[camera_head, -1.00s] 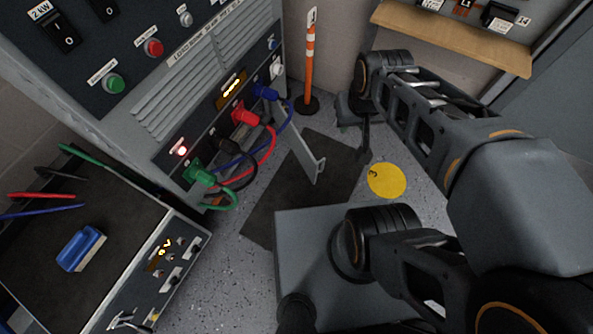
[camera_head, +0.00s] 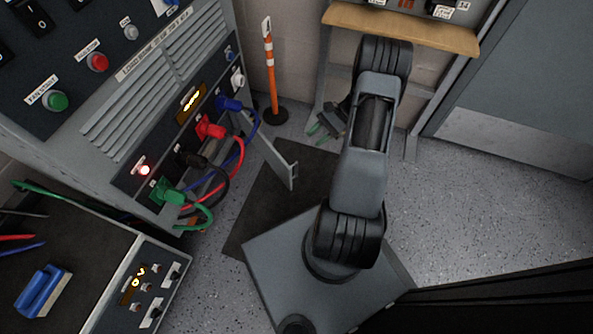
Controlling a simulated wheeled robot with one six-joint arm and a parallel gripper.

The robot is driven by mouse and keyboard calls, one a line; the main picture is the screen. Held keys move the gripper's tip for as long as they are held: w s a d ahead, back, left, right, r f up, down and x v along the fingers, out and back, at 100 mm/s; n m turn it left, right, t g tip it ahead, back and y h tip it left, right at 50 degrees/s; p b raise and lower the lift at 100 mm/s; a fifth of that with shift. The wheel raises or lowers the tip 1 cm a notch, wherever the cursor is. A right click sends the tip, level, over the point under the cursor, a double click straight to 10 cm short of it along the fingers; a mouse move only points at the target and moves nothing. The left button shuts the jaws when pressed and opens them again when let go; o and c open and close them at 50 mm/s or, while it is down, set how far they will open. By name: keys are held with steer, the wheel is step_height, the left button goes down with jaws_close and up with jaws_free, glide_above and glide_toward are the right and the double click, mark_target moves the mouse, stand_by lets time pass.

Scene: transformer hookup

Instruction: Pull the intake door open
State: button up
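The intake door appears to be the grey panel (camera_head: 272,160) low on the grey cabinet (camera_head: 205,85). It stands out from the cabinet's right end at an angle, swung open, with a small slot near its outer end. My gripper (camera_head: 321,133) is small and dark with greenish tips, to the right of the door and apart from it. Nothing shows held in it, but its finger gap is too small to read.
Red, blue, black and green plugs (camera_head: 210,128) with cables hang on the cabinet front, left of the door. An orange-and-white post (camera_head: 269,70) stands behind. A wooden shelf (camera_head: 400,27) is at the back. Clear speckled floor (camera_head: 480,200) lies right of my arm.

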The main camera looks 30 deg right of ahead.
mark_target(297, 169)
steer(key=s+d+f+m+t+y, duration=0.1)
steer(key=s+f+m+t, duration=0.15)
steer(key=f, duration=0.35)
steer(key=s+d+f+m+t+y+b, duration=0.1)
steer(key=d+f+m+t+y, duration=0.15)
steer(key=f, duration=0.25)
steer(key=s+d+f+m+t+y, duration=0.1)
steer(key=s+f+m+t, duration=0.15)
steer(key=f, duration=0.35)
steer(key=shift+m+t, duration=0.35)
steer(key=x, duration=0.4)
steer(key=b+x, duration=0.1)
steer(key=x, duration=0.4)
steer(key=w+b+x, duration=0.1)
steer(key=x, duration=0.3)
steer(key=shift+a, duration=0.1)
jaws_close()
